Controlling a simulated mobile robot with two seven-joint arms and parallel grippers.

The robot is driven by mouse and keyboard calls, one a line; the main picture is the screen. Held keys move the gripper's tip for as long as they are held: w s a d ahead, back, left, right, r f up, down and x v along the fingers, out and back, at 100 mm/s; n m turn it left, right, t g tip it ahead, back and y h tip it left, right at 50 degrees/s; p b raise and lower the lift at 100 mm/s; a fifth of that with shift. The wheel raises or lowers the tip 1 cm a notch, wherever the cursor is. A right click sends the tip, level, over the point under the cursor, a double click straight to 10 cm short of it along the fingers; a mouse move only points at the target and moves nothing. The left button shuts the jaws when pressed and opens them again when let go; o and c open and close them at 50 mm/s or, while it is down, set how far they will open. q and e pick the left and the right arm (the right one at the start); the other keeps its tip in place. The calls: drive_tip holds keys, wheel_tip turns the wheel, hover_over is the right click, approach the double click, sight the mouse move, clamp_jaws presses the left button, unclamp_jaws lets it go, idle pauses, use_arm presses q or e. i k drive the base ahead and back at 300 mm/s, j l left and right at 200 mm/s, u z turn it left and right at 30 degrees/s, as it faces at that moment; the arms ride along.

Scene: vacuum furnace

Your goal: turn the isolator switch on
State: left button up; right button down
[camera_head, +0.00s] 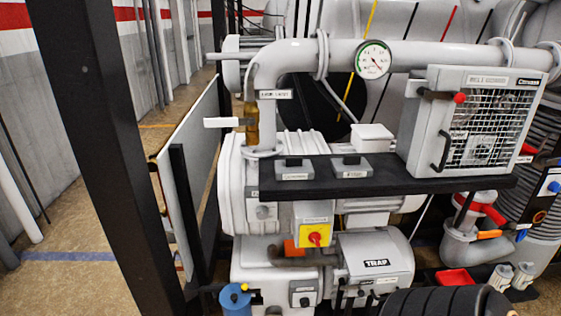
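The isolator switch (316,238) is a red rotary knob on a square yellow plate, low in the middle of the head view. It sits on the front of the grey pump unit, under the black shelf (400,177). A small label is above the knob, too small to read. I cannot tell from the knob's angle whether it is on or off. Neither of my grippers can be made out in this view.
A grey box labelled TRAP (376,262) is right of the switch, and an orange part (292,250) is at its left. A mesh-fronted unit (487,118) stands on the shelf's right end. A black post (105,150) crosses the left side. Open floor (75,225) lies further left.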

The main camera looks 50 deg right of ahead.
sight(314, 237)
drive_tip(key=z, duration=1.95)
